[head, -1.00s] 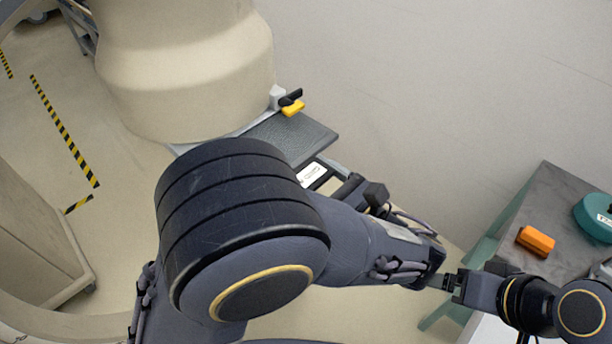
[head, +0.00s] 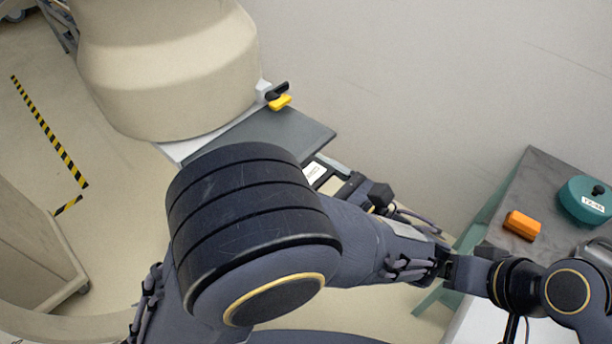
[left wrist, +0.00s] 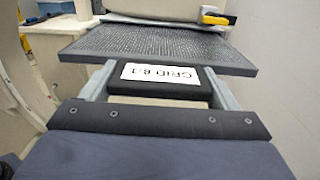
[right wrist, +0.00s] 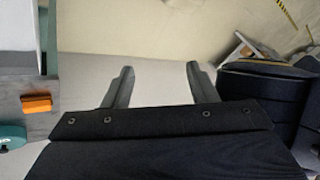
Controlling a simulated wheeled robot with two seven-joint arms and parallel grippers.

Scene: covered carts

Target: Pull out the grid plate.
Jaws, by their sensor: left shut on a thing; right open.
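The grid plate (head: 290,132) is a flat dark grey panel sticking out from under the beige machine head. In the left wrist view its finely textured top (left wrist: 160,44) fills the upper middle. Its black front handle carries a white label (left wrist: 160,74) reading GRID 8:1. My left gripper (left wrist: 160,80) is shut on this handle, one finger at each end. In the head view my own arm hides part of the plate and most of the left gripper. My right gripper (right wrist: 160,78) is open and empty, with its fingers apart.
A yellow and black lever (head: 279,98) sits at the plate's back corner. At right, a grey-topped table (head: 525,190) holds an orange block (head: 521,225) and a teal round object (head: 584,200). A plain wall stands behind. Striped tape marks the floor at left.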

